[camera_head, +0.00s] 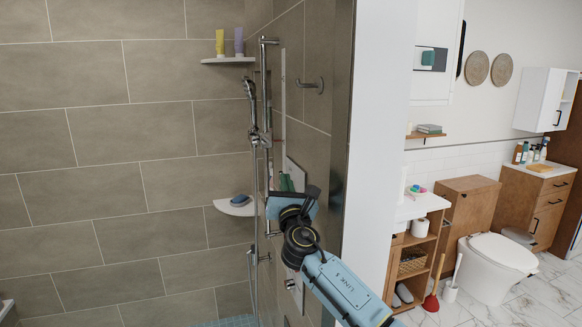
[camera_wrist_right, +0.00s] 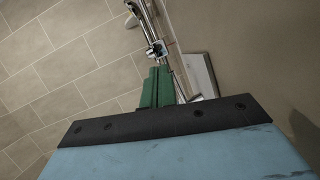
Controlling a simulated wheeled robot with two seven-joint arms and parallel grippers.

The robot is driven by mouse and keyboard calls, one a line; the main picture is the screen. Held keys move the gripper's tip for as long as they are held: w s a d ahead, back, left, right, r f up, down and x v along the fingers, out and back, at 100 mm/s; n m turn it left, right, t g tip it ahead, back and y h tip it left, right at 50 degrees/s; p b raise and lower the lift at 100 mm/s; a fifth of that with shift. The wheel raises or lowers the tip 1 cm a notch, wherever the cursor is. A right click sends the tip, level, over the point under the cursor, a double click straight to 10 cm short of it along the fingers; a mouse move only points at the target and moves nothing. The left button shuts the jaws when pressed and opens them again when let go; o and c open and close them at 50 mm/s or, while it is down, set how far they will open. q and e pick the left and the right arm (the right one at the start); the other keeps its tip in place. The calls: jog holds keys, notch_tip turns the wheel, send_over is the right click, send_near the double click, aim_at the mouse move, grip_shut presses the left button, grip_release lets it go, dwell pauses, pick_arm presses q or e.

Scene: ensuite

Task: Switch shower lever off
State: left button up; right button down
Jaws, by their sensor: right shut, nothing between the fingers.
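My right gripper (camera_head: 286,182) is shut and empty, its green fingers raised in front of the shower's right-hand tiled wall. In the right wrist view the green fingers (camera_wrist_right: 157,88) are together, beside a pale wall plate (camera_wrist_right: 200,76). That plate (camera_head: 297,174) is partly hidden by my gripper in the head view. A small chrome wall fitting (camera_head: 291,285) shows lower down, left of my arm; it may be the shower lever, but I cannot tell its position. The shower rail (camera_head: 263,100) holds a hand shower (camera_head: 250,90). My left gripper is not in view.
A corner shelf (camera_head: 228,60) holds two bottles; a lower shelf (camera_head: 235,206) holds a blue item. A chrome hook (camera_head: 310,86) sticks out from the right wall. The wall's end (camera_head: 370,130) stands right of my arm. A toilet (camera_head: 492,265) is beyond.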

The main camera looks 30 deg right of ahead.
jog(key=shift+s+a+r+p, duration=0.15)
jog(key=shift+s+a+r, duration=0.1)
jog(key=shift+s+r, duration=0.4)
jog(key=shift+s+a+r+p, duration=0.2)
jog(key=shift+s+a+r, duration=0.05)
jog(key=shift+s+r, duration=0.4)
jog(key=shift+s+a+r+p, duration=0.15)
jog(key=shift+s+a+r, duration=0.1)
jog(key=shift+s+r, duration=0.35)
jog(key=shift+s, duration=0.1)
